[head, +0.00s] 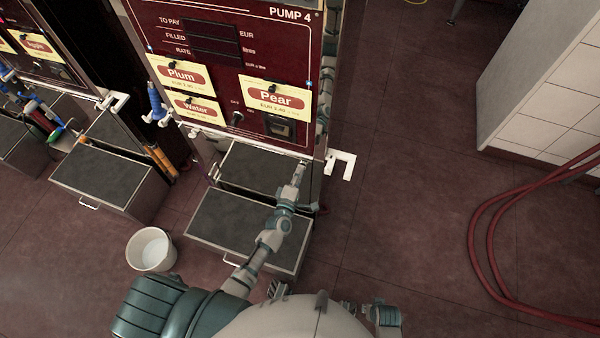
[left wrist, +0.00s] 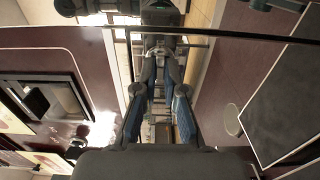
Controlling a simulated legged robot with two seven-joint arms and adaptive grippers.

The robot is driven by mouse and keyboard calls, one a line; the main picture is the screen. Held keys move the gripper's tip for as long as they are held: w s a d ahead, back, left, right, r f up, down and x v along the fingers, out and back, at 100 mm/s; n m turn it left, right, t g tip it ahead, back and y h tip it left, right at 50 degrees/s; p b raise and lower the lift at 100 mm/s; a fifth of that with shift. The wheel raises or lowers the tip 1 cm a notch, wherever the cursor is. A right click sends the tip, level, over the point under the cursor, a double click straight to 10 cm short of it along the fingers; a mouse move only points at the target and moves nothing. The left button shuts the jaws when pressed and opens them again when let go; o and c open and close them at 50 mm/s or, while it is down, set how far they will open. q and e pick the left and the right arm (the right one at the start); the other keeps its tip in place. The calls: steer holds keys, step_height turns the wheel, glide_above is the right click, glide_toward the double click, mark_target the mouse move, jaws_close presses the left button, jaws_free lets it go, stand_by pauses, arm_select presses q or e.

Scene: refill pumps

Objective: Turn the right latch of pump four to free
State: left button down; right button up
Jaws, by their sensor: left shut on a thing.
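Pump four (head: 226,88) has a dark red front panel with Plum, Water and Pear labels, in the upper middle of the head view. My left gripper (head: 301,168) is at the lower right corner of the panel, below the Pear label. In the left wrist view its fingers (left wrist: 161,58) converge on a small metal part with a thin crossbar (left wrist: 194,45), which appears to be the right latch. The gripper is shut on it. In the head view the gripper largely hides the latch, so its turn angle cannot be told. My right gripper is out of view.
A white hooked bracket (head: 345,163) sticks out right of the gripper. A grey-topped drawer (head: 228,228) stands out under my left arm. A white bucket (head: 150,249) is at the lower left. Red hoses (head: 476,236) lie right. Floor between drawer and hoses is clear.

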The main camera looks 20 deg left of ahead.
arm_select(q)
steer(key=shift+a, duration=0.2)
steer(key=c, duration=1.3)
jaws_free()
steer(key=shift+o, duration=0.2)
steer(key=shift+w+f, duration=0.1)
steer(key=s, duration=1.2)
steer(key=shift+a, duration=0.25)
steer(key=shift+f, duration=0.1)
